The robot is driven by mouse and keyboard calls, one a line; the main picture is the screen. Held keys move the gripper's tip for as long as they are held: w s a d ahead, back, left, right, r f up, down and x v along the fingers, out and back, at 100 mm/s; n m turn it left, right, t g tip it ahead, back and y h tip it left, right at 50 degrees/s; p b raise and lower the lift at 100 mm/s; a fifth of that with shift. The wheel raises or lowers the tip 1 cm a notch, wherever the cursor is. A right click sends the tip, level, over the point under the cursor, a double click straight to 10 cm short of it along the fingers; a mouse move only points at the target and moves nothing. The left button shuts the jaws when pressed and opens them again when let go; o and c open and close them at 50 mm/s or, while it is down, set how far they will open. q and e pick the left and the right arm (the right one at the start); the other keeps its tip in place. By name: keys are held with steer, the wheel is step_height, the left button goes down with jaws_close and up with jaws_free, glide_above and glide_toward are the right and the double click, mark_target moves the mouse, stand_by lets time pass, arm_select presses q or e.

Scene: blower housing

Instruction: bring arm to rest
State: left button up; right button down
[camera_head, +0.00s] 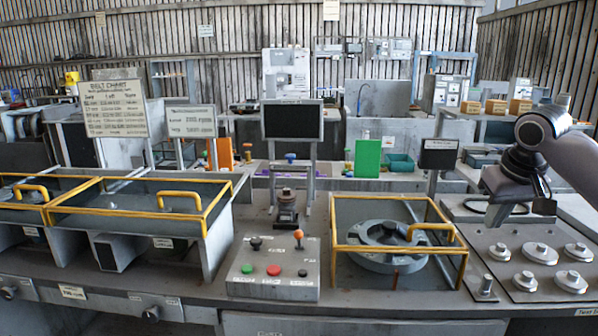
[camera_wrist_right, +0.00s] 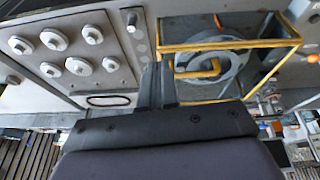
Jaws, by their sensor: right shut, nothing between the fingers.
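My right arm (camera_head: 575,160) comes in from the right edge in the head view. My right gripper (camera_head: 497,214) points down over the back of the grey plate with round knobs. In the right wrist view the gripper fingers (camera_wrist_right: 158,82) are together, with nothing between them. The gripper is apart from the yellow-railed bay (camera_head: 340,235), which lies to its left in the head view. My left gripper is in neither view.
The knob plate (camera_head: 515,262) carries several metal knobs. The railed bay holds a grey ring housing (camera_head: 385,262). A small dark screen (camera_head: 438,154) stands close left of the gripper. A control box (camera_head: 274,268) and yellow-railed trays (camera_head: 140,208) stand further left.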

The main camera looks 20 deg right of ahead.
steer(key=s+a+f+n+y, duration=0.1)
steer(key=a+f+n, duration=0.2)
steer(key=a+f, duration=0.85)
steer(key=a+f+n, duration=0.3)
steer(key=a+f, duration=0.5)
steer(key=f, duration=0.6)
steer(key=s+a+f+y, duration=0.1)
steer(key=s+a+f, duration=0.1)
steer(key=s+a, duration=0.5)
steer(key=s+a+f, duration=0.3)
steer(key=s+a, duration=0.4)
steer(key=s, duration=0.1)
steer(key=w+a+f+n+t+y, duration=0.1)
steer(key=w+a+f+t+y, duration=0.1)
steer(key=w+f+t, duration=0.4)
steer(key=shift+w+a+f+t, duration=0.25)
steer(key=shift+f+t, duration=0.35)
steer(key=shift+f, duration=0.6)
